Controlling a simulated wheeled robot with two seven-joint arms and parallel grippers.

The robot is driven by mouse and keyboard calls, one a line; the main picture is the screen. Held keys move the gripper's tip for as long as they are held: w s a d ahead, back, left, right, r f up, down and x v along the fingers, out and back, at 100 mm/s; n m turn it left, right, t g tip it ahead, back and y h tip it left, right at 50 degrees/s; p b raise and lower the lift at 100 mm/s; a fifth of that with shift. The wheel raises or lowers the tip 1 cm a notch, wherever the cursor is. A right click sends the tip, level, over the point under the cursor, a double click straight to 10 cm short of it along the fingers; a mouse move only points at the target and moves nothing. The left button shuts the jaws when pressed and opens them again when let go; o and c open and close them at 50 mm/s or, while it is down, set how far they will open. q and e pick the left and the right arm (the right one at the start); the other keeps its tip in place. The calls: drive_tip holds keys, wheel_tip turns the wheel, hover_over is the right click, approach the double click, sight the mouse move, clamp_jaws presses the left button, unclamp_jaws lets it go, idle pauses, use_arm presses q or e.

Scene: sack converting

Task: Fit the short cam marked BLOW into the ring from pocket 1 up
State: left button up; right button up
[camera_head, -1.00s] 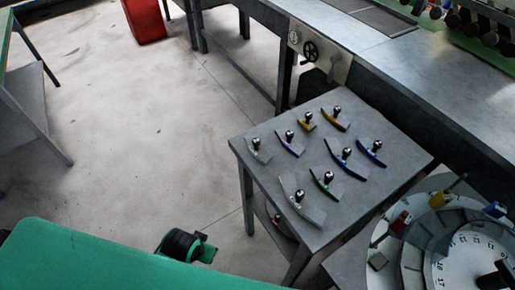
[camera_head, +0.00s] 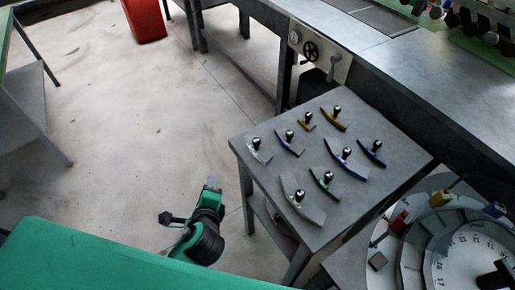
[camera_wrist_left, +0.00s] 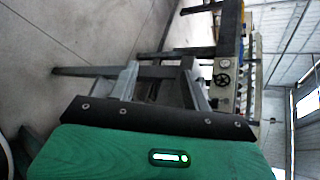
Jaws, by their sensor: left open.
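Several curved cams with round black-topped knobs lie on a small grey table (camera_head: 395,150). They include a grey one (camera_head: 306,207), a green one (camera_head: 325,186), a long blue one (camera_head: 347,163), a short blue one (camera_head: 372,156), a purple one (camera_head: 291,147) and a yellow one (camera_head: 334,123). No marking is legible, so I cannot tell which reads BLOW. The ring (camera_head: 440,235) is partly in view at the lower right, with numbers on its inner plate. My left gripper (camera_head: 189,203) is open and empty over the floor, left of the table. My right gripper is not in view.
A red block (camera_head: 400,222) and a yellow block (camera_head: 440,198) stand at the ring. A long grey bench (camera_head: 420,85) with a handwheel (camera_head: 310,51) runs behind the table. A red bin (camera_head: 144,20) stands far back.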

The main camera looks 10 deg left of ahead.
use_arm(q)
drive_tip(key=w+d+r+m+t+h, duration=0.1)
drive_tip(key=w+d+r+m+t, duration=0.2)
drive_tip(key=m, duration=0.4)
drive_tip(key=m+t+h, duration=0.3)
drive_tip(key=m, duration=0.7)
approach(255, 144)
drive_tip(key=w+p, duration=0.2)
drive_tip(key=w, duration=0.4)
drive_tip(key=shift+w, duration=0.1)
drive_tip(key=w+p, duration=0.1)
drive_tip(key=w, duration=0.4)
drive_tip(key=shift+w, duration=0.2)
drive_tip(key=shift+c, duration=0.2)
clamp_jaws()
